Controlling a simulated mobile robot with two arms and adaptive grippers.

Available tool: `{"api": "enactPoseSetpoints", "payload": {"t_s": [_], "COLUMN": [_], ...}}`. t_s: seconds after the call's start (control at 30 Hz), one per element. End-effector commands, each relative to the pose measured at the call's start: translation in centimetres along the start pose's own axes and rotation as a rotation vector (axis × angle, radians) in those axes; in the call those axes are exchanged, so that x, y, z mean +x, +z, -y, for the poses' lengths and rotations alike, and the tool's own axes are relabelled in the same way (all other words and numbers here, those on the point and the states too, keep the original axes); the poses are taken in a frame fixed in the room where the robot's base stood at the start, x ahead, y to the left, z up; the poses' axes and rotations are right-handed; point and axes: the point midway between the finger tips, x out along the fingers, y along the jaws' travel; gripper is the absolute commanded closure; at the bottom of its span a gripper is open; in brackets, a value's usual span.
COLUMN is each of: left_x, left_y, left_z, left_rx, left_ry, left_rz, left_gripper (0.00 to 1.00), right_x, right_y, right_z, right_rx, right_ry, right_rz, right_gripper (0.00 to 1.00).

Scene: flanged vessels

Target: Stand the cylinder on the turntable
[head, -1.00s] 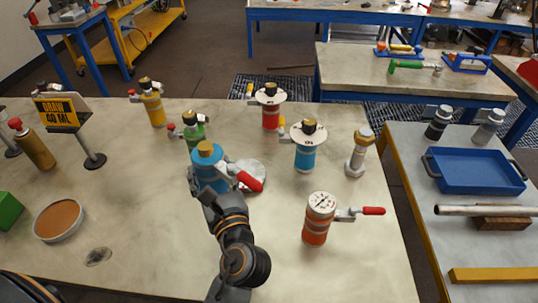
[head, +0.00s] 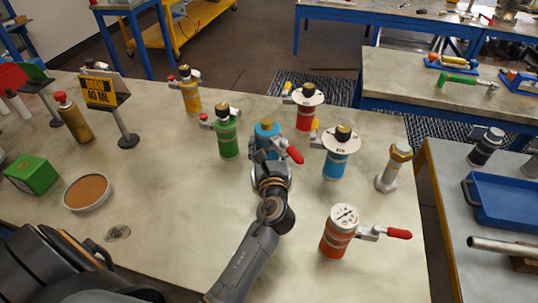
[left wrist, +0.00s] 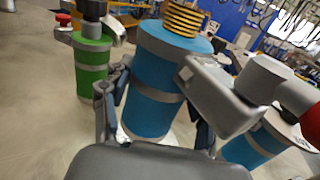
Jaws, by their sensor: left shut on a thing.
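The cylinder is blue with grey bands, a brass ringed top and a red-handled side valve. It shows in the head view (head: 267,131) and upright in the left wrist view (left wrist: 155,75). My left gripper (head: 268,160) is shut around it, with fingers on either side of the body in the left wrist view (left wrist: 155,112). My right gripper is not in view.
A green vessel (head: 228,140) stands close left of the cylinder. A red vessel (head: 304,117) and another blue one (head: 334,165) stand to the right, with an orange vessel (head: 336,239) nearer. A brown-topped round dish (head: 87,192) lies left.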

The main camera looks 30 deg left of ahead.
Motion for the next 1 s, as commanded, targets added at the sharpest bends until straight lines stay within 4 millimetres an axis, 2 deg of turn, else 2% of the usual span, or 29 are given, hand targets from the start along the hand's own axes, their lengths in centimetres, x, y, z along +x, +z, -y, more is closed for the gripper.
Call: {"api": "enactPoseSetpoints", "payload": {"t_s": [0.17,0.43,0.83,0.87,0.97,1.0], "left_x": [0.9,1.2,1.2,1.2,1.2,1.2], "left_y": [-0.8,-4.1,-4.6,-4.8,-4.8,-4.8], "left_z": [0.3,0.5,0.5,0.5,0.5,0.5], "left_rx": [-0.001,0.002,0.000,0.001,0.001,0.001], "left_ry": [0.000,-0.001,-0.001,0.000,0.000,0.000], "left_rz": [0.005,0.003,0.004,0.000,0.000,0.000], "left_gripper": [1.00,1.00,1.00,0.39,0.18,0.18], "right_x": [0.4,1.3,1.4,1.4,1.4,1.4], "right_y": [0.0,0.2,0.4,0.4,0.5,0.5], "right_z": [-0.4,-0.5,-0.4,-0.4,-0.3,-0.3], "right_rx": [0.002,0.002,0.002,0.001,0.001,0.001], "right_ry": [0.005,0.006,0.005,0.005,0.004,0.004], "right_rz": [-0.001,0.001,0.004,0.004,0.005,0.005], "right_gripper": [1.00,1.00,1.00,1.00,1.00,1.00]}}
